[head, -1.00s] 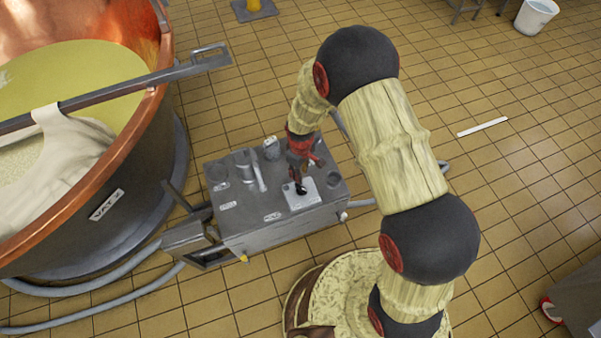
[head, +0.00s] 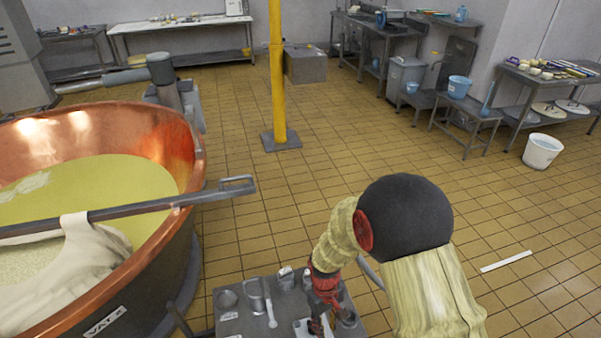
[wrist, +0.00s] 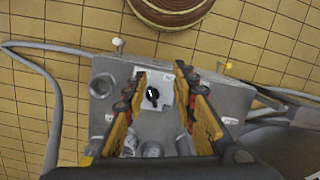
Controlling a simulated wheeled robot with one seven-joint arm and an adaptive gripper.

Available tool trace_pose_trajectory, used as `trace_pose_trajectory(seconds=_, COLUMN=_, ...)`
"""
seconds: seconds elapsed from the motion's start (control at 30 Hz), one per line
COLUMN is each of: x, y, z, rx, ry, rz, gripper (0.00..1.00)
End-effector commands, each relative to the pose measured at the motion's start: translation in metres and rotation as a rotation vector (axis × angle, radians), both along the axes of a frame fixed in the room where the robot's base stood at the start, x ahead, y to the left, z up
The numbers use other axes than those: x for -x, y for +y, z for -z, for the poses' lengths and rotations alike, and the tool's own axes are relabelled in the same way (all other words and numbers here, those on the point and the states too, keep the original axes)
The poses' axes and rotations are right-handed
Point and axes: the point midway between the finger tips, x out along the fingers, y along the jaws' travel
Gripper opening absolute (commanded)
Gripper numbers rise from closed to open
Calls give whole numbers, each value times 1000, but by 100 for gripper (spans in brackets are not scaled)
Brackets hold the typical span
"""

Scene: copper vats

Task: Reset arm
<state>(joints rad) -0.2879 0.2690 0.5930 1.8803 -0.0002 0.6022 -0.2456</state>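My gripper (head: 318,318) hangs over the grey metal cart (head: 232,325) near the bottom edge of the head view. In the wrist view my gripper (wrist: 160,76) is open, its two fingers apart with nothing held between them. Below the fingers a white square plate (wrist: 167,84) lies on the cart top, with a small black object (wrist: 152,96) on it. The gap between the fingers and that object cannot be judged. My arm is bent, its elbow raised to the right of the cart.
A copper vat (head: 150,262) with a long bar across it stands left of the cart. Metal cups (head: 254,294) sit on the cart. A yellow post (head: 277,80) stands beyond. A white bucket (head: 542,152) and side tables are at right.

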Motion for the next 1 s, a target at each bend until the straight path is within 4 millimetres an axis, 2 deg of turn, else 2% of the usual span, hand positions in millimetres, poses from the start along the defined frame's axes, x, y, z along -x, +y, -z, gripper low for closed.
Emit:
trace_pose_trajectory(seconds=0.03, x=4, y=-4, z=-19, rx=3, ry=-6, rz=28, gripper=27)
trace_pose_trajectory(seconds=0.27, x=21, y=-25, z=-112, rx=5, ry=-60, rz=167, gripper=27)
trace_pose_trajectory(seconds=0.5, x=52, y=-53, z=-207, rx=-17, ry=-172, rz=310, gripper=27)
trace_pose_trajectory(seconds=0.8, x=96, y=-85, z=-297, rx=-72, ry=-379, rz=434, gripper=27)
trace_pose_trajectory(seconds=1.0, x=114, y=-101, z=-347, rx=-116, ry=-558, rz=482, gripper=27)
